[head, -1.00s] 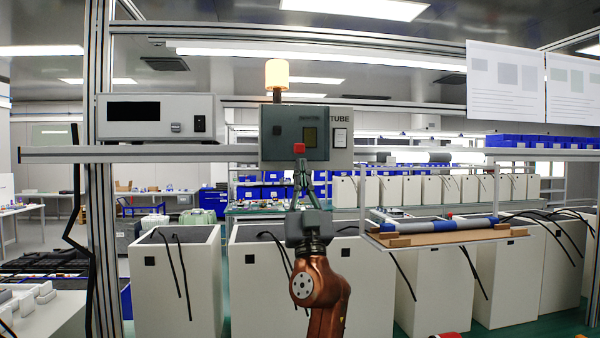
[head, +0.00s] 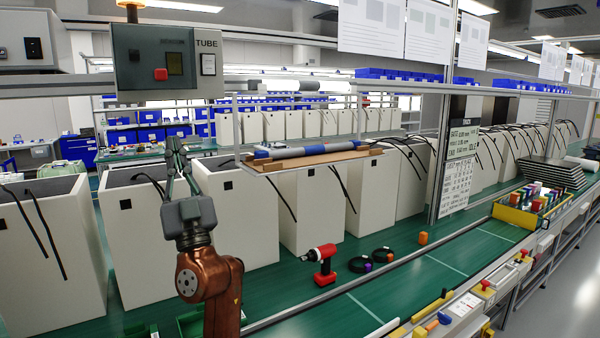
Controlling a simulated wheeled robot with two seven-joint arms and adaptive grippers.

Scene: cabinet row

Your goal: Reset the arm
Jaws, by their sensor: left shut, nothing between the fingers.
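My left gripper (head: 178,160) is raised in front of the row of white cabinets, at the left of the head view. Its fingers point up and are closed with nothing between them. My copper-coloured left arm (head: 215,290) comes up from the bottom edge. The gripper tip is below a grey control box (head: 155,62) with a red button (head: 160,74) and the label TUBE, and looks apart from it, though the depth is hard to judge. My right gripper is not in view.
White open-topped cabinets (head: 232,215) with black cables line the green bench (head: 400,270). A hanging shelf (head: 300,158) carries a grey-blue tube. A red power drill (head: 321,264) and black coils lie on the bench. A yellow bin (head: 520,212) stands at the right.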

